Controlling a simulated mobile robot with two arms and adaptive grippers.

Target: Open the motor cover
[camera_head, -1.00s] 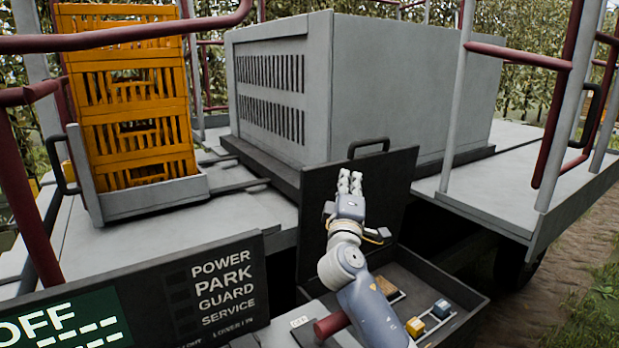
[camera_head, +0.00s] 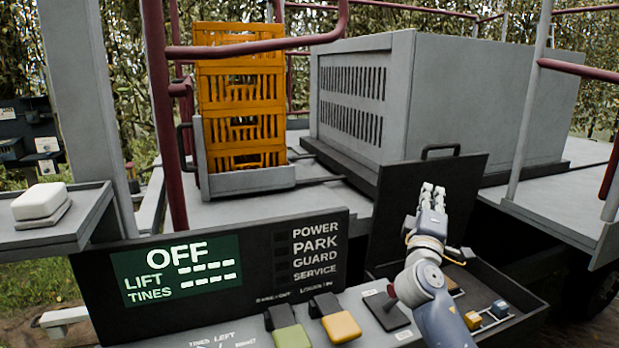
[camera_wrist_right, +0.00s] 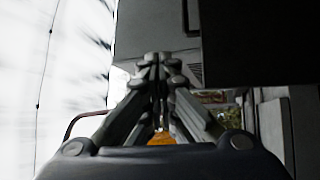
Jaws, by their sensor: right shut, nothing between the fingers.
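A dark flat lid (camera_head: 390,205) with a black handle (camera_head: 440,151) on its top edge stands raised, slightly tilted, at the back of an open dark box (camera_head: 535,305). I cannot tell for sure that this lid is the motor cover. My right gripper (camera_head: 432,190) is in front of the lid, below the handle, shut and empty. It hides part of the lid; I cannot tell whether it touches it. In the right wrist view the closed fingers (camera_wrist_right: 158,62) point toward dark and grey surfaces. My left gripper is not in view.
A control panel (camera_head: 110,285) reading OFF is at front left, with green (camera_head: 292,338) and yellow (camera_head: 341,327) switches below. A grey vented housing (camera_head: 480,100) and orange crates (camera_head: 240,90) stand behind. Red rails (camera_head: 260,47) cross above. Small blocks (camera_head: 500,308) sit in the box.

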